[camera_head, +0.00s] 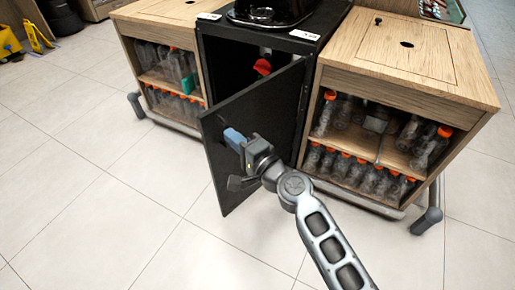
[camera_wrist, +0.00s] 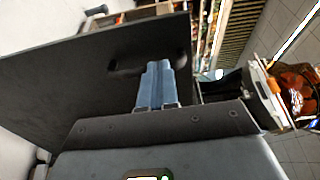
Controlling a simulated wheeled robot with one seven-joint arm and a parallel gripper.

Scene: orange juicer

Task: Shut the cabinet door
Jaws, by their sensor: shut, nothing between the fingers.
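The black cabinet door (camera_head: 262,118) stands open, swung out from the black cabinet (camera_head: 300,50) in the middle of the head view. A dark interior shows behind it, with a red thing (camera_head: 262,67) inside. My gripper (camera_head: 232,137) is at the door's outer face, near its upper left part. In the wrist view the blue fingers of my gripper (camera_wrist: 157,75) are together and empty, pointing at the dark door panel (camera_wrist: 60,85). A dark handle or slot (camera_wrist: 125,66) shows on the door beside the fingertips. I cannot tell whether they touch the door.
Wooden shelf units (camera_head: 165,50) and (camera_head: 395,90) with orange-capped bottles stand on both sides of the cabinet. A black machine (camera_head: 265,12) sits on top. A grey bumper rail (camera_head: 428,220) runs along the right unit's foot. The tiled floor in front is clear.

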